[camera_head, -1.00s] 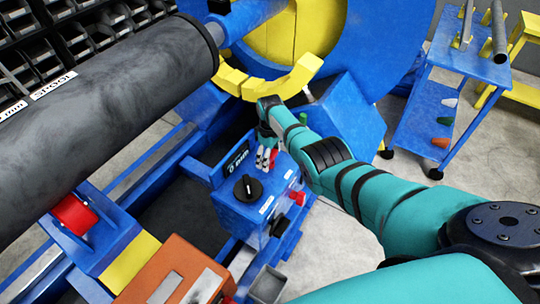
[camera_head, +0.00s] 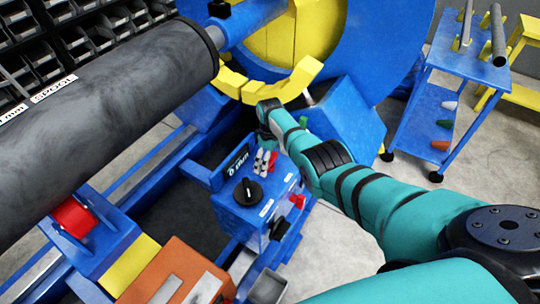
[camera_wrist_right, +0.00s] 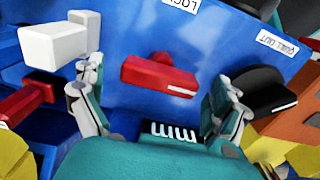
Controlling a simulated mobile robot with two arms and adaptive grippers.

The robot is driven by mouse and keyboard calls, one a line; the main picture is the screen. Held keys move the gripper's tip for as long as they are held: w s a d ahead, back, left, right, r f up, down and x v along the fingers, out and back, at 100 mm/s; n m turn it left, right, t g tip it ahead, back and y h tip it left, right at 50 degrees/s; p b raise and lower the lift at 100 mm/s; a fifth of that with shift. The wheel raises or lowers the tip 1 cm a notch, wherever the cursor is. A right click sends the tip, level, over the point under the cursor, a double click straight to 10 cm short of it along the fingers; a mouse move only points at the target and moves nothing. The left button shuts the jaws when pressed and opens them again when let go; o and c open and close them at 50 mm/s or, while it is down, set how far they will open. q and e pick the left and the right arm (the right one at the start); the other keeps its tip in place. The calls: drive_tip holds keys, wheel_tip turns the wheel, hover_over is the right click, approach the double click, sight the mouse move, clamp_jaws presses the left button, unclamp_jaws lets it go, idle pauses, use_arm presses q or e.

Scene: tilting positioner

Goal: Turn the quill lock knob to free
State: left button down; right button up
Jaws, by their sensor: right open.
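The quill lock knob appears to be the red bar-shaped knob (camera_wrist_right: 160,75) on the blue panel, with a white mark at its right end. A label partly reading "LOCK" (camera_wrist_right: 180,3) is above it in the wrist view. My right gripper (camera_wrist_right: 154,80) is open, one finger on each side of the red knob, with visible gaps to it. In the head view my right gripper (camera_head: 265,162) is over the far end of the blue control box (camera_head: 228,214), with red showing beside its fingers. My left gripper is not in view.
A black knob (camera_head: 247,191) is on the box; in the wrist view a black knob (camera_wrist_right: 258,92) sits by a "QUILL OUT" label (camera_wrist_right: 278,45).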

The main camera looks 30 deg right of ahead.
wheel_tip(320, 180, up, 12)
idle(0.5)
idle(0.3)
